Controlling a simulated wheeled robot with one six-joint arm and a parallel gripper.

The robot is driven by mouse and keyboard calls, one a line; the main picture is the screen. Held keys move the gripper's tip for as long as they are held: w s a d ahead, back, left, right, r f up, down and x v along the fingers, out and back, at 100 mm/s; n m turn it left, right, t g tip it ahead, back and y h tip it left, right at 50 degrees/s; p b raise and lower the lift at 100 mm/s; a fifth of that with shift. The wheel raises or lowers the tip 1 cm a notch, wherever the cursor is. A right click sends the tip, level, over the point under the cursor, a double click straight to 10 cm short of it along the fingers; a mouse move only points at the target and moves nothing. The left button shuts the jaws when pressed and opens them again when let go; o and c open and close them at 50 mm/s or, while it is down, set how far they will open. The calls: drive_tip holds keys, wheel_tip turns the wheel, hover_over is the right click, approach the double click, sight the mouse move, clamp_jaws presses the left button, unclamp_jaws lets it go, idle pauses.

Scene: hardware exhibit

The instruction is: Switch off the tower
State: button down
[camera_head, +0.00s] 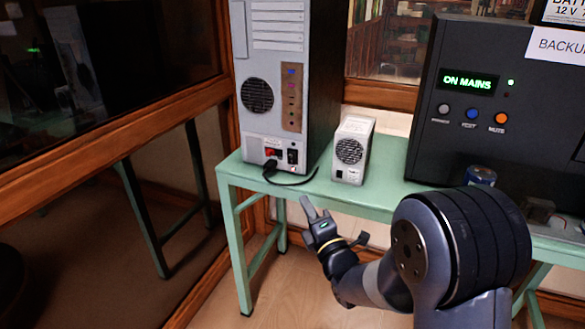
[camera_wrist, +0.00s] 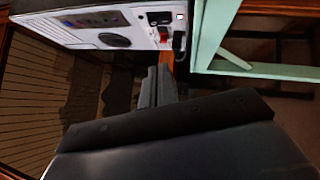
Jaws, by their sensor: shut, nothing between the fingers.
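The tower (camera_head: 275,60) is a tall grey computer case standing on the green table, its rear panel with a round fan grille facing me. Low on that panel are a red switch (camera_head: 272,152) and, right of it, a black socket (camera_head: 292,156). A black cable is plugged in near the bottom. My gripper (camera_head: 309,207) is shut and empty, in front of the table and below the tower's panel, touching nothing. In the wrist view the tower (camera_wrist: 85,25) shows tilted along the top, beyond the fingers of my gripper (camera_wrist: 157,85). The switch's position is too small to tell.
The green table (camera_head: 395,190) also carries a small white box with a fan (camera_head: 353,150), a can (camera_head: 481,175) and a large dark backup unit (camera_head: 470,110) reading "ON MAINS". A wood-framed glass pane (camera_head: 110,120) stands at left. Floor below the table's front edge is clear.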

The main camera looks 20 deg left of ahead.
drive_tip(key=shift+a, duration=0.25)
approach(289, 155)
drive_tip(key=a, duration=0.4)
drive_tip(key=shift+w+d+r+p, duration=0.1)
drive_tip(key=shift+w+r+p, duration=0.2)
drive_tip(key=shift+w, duration=0.75)
drive_tip(key=shift+w+r+p, duration=0.1)
drive_tip(key=shift+w+r, duration=0.25)
drive_tip(key=shift+w, duration=0.7)
